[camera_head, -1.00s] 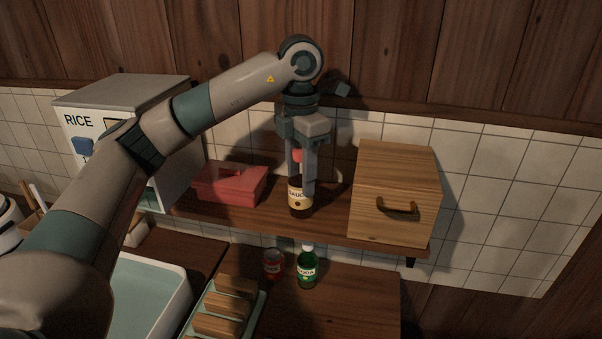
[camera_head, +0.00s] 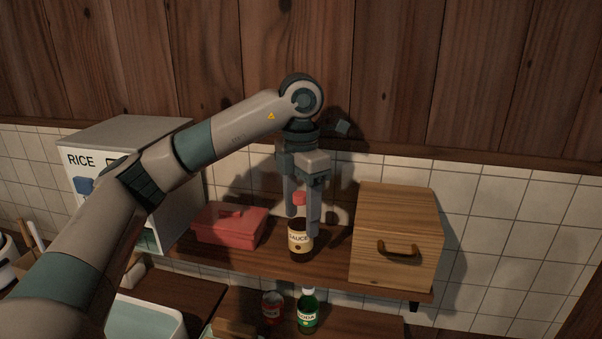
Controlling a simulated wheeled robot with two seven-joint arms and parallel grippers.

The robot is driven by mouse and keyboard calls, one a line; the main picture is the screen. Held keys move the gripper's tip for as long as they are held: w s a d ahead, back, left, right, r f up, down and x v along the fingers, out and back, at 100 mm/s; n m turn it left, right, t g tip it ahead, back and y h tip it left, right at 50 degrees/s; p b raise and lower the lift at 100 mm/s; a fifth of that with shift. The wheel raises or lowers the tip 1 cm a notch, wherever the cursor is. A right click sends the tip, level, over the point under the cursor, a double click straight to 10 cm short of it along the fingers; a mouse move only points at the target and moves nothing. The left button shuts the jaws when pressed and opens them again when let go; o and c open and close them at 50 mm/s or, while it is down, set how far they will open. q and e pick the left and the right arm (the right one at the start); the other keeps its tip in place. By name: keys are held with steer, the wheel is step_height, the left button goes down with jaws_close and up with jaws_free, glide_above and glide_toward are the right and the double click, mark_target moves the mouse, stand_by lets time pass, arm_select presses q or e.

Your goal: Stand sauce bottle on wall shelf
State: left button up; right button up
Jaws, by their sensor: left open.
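The sauce bottle (camera_head: 299,243), dark with a cream label and a red cap, stands upright on the wooden wall shelf (camera_head: 330,266), between a red box and a wooden box. My left gripper (camera_head: 302,225) points down over it from above. Its fingers are open, one on either side of the bottle's cap and neck, the right finger partly in front of the bottle. I cannot tell whether either finger touches it. My right gripper is not in view.
The red box (camera_head: 228,226) is left of the bottle and the wooden box (camera_head: 397,240) with a handle is right. A rice dispenser (camera_head: 118,150) stands at the left. A green bottle (camera_head: 307,312) and a red can (camera_head: 271,308) stand below the shelf.

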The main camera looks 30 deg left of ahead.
arm_select(q)
step_height(320, 180, up, 11)
steer(key=shift+f+b, duration=0.2)
steer(key=shift+b, duration=0.4)
steer(key=shift+r, duration=0.15)
stand_by(0.4)
